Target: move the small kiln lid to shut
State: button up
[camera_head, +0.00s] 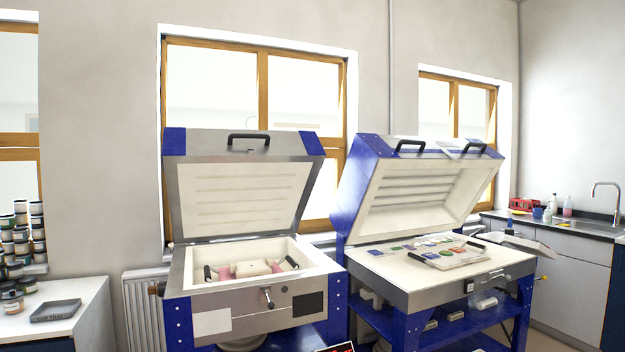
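The small kiln (222,292) stands left of centre, a steel box with blue corners on a blue stand. Its lid (245,190) is raised and stands nearly upright behind the chamber, showing its pale ribbed inner face. A black handle (248,139) sits at the middle of the lid's upper edge. The chamber is uncovered, and pale blocks (252,268) with pink pieces beside them lie in it. A knobbed latch (268,297) is on the front panel. My gripper is not in view.
A larger kiln (440,284) stands close on the right, its lid (415,190) also raised, with coloured glass pieces on its bed. A white counter (75,320) with stacked jars and a dark tray is at left. A sink counter (580,237) is at far right.

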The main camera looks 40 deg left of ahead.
aim_at(224, 184)
jog(key=i+u, duration=0.45)
jog(key=i+l+u, duration=0.1)
jog(key=i+u, duration=0.35)
jog(key=i+j+u, duration=0.1)
jog(key=u, duration=0.3)
jog(key=i+u, duration=0.55)
jog(key=u, duration=0.2)
